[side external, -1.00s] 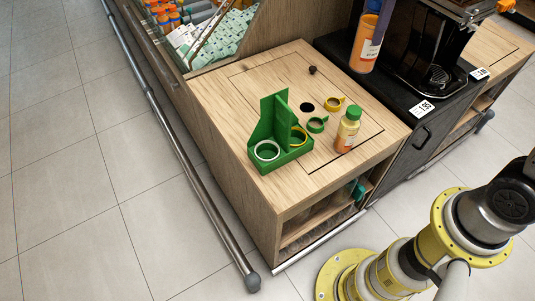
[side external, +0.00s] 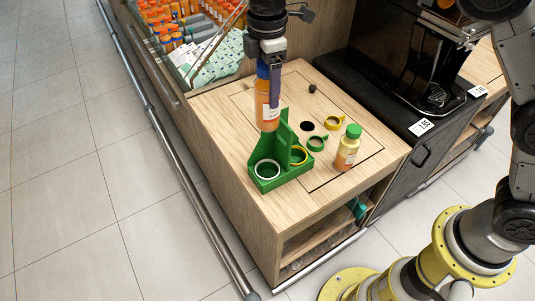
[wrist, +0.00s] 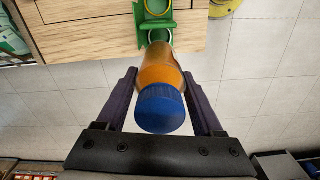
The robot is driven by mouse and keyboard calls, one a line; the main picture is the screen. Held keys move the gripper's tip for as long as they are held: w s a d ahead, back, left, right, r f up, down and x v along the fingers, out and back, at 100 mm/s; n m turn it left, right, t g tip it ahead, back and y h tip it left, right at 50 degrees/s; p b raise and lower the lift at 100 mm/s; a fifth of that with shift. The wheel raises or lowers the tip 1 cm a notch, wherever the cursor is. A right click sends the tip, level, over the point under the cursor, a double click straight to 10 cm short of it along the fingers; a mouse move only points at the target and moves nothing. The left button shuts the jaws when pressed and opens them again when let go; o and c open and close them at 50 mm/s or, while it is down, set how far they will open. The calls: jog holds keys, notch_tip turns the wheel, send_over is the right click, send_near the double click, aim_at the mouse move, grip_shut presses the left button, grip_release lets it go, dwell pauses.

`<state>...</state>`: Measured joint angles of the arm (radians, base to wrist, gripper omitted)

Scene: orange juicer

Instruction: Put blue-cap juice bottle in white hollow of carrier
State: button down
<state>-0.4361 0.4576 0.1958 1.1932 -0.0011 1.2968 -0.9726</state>
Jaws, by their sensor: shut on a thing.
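The blue-cap juice bottle (side external: 268,108), orange with a white label, hangs upright in my gripper (side external: 270,72). My gripper is shut on it near the cap; the wrist view shows the bottle (wrist: 160,70) between both fingers. The green carrier (side external: 272,181) stands on the wooden counter. Its white hollow (side external: 267,169) is at the front left and looks empty; its yellow hollow (side external: 298,155) is to the right. In the side view the bottle's lower end overlaps the carrier's back panel, above the white hollow. I cannot tell the exact height gap.
A green-cap juice bottle (side external: 347,148) stands on the counter right of the carrier. A green ring (side external: 317,143) and a yellow ring (side external: 334,122) lie near a dark round hole (side external: 307,126). A black juicer machine (side external: 412,65) stands at the right.

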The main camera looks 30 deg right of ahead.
notch_tip(320, 180, down, 21)
jog(key=shift+f, duration=0.15)
dwell(0.4)
jog(key=shift+f, duration=0.15)
grip_release()
